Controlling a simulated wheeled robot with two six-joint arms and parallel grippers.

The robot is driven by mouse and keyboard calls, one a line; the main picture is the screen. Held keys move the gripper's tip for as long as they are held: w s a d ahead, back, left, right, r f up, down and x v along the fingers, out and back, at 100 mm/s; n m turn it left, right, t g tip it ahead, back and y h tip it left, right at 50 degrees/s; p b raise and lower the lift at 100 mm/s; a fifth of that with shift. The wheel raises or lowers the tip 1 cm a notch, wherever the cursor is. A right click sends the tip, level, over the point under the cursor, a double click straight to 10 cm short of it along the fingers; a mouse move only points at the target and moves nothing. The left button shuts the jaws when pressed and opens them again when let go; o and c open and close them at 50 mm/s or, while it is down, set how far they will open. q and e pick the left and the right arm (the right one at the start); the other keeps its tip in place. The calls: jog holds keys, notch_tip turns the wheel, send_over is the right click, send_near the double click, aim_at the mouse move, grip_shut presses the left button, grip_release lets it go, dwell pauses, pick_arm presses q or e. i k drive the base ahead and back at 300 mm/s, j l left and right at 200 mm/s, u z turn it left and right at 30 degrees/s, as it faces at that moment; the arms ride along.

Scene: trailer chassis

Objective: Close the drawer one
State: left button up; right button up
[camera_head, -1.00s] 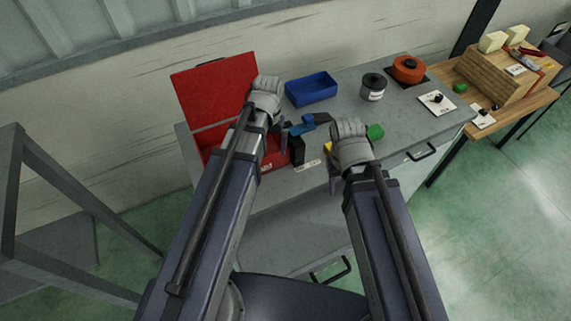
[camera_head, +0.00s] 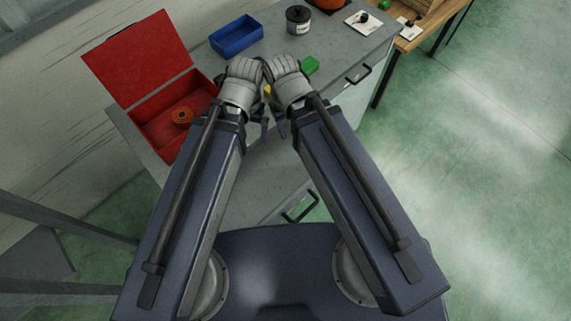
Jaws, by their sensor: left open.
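The grey metal workbench cabinet (camera_head: 206,150) stands ahead of me. One dark drawer handle (camera_head: 358,74) shows at its upper right front, and another dark drawer handle (camera_head: 300,208) shows low, just in front of my body. No label tells which drawer is drawer one, and my arms cover much of the front, so I cannot tell how far either drawer is out. My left gripper (camera_head: 260,128) is open and points down over the bench's front edge. My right gripper (camera_head: 281,128) is close beside it, its jaws mostly hidden. Neither visibly touches a handle.
Green floor (camera_head: 470,180) at right is clear.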

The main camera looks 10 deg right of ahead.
aim_at(272, 180)
jog(key=k+l+z, duration=0.25)
jog(key=k, duration=0.35)
jog(key=k+l+u, duration=0.55)
jog(key=k+u, duration=0.35)
